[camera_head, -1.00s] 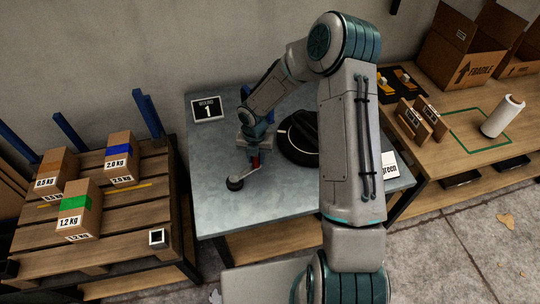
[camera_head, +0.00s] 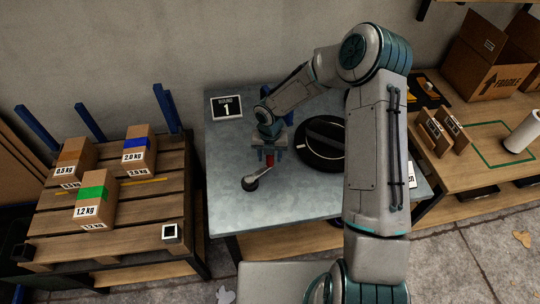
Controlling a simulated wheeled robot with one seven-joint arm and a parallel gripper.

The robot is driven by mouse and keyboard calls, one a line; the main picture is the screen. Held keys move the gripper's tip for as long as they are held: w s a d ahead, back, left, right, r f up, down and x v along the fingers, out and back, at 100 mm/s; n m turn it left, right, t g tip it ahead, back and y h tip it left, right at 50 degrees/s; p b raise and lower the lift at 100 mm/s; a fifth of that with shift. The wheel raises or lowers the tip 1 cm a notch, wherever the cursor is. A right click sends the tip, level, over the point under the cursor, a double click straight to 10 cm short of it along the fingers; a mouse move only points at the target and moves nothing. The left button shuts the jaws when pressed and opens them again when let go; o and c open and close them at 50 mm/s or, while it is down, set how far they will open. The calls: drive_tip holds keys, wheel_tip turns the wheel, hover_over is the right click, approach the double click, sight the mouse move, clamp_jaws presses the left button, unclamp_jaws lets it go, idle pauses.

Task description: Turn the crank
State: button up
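The crank on the metal table (camera_head: 230,205) has a pale metal arm (camera_head: 260,174), a black round part (camera_head: 250,184) at its lower left end and a red upright part (camera_head: 270,161) at its upper right end. My gripper (camera_head: 270,156) points down at the red part, with a finger showing on each side of it. The gripper hides the red part's top. I cannot tell whether the fingers press on it.
A black round device (camera_head: 322,145) lies just right of my gripper. A pallet (camera_head: 110,230) with several weight boxes is at left. The table's front left is clear.

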drive_tip(key=shift+s, duration=0.1)
wheel_tip(320, 180, up, 14)
idle(0.6)
drive_tip(key=shift+f, duration=0.1)
drive_tip(key=s+d+r+m+t, duration=0.1)
drive_tip(key=s+d+r+m, duration=0.3)
drive_tip(key=s+m, duration=0.4)
drive_tip(key=s+d+r+m+t, duration=0.1)
drive_tip(key=s+d+r+m, duration=0.4)
drive_tip(key=m, duration=1)
drive_tip(key=s+d+r+m+t, duration=0.1)
drive_tip(key=s+d+r+m, duration=0.4)
drive_tip(key=s+m, duration=0.7)
wheel_tip(320, 180, up, 2)
drive_tip(key=shift+d+r, duration=0.1)
drive_tip(key=shift+d, duration=0.1)
drive_tip(key=shift+w, duration=0.1)
